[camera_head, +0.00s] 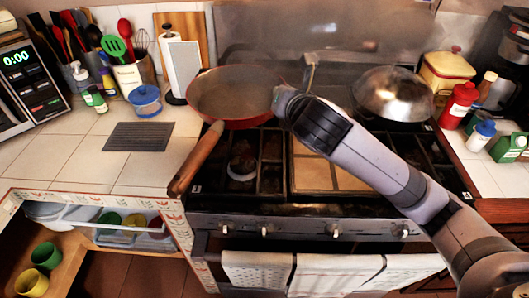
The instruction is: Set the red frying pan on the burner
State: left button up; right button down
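The red frying pan (235,98) is at the back left of the stove, over the rear-left burner area, which it hides. Its wooden handle (197,158) points toward the front left, over the stove's left edge. I cannot tell whether the pan rests on the grate or is held above it. The front-left burner (242,162) is in plain view and bare. My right arm reaches in from the right across the stove. Its gripper (284,98) is at the pan's right rim; its fingers are mostly hidden, so its grip is unclear. My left gripper is not in view.
A shiny metal domed lid or pan (393,93) covers the rear-right burner. A tan griddle plate (322,173) lies mid-stove. A blue-lidded container (146,100), paper towel roll (181,68) and dark mat (139,136) are on the left counter. Towels (258,270) hang in front.

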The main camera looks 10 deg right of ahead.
notch_tip(320, 180, down, 17)
jog(key=shift+b, duration=0.55)
jog(key=shift+f, duration=0.15)
jog(key=shift+f, duration=0.35)
jog(key=shift+f, duration=0.1)
jog(key=c, duration=1.8)
grip_release()
jog(key=shift+f, duration=0.1)
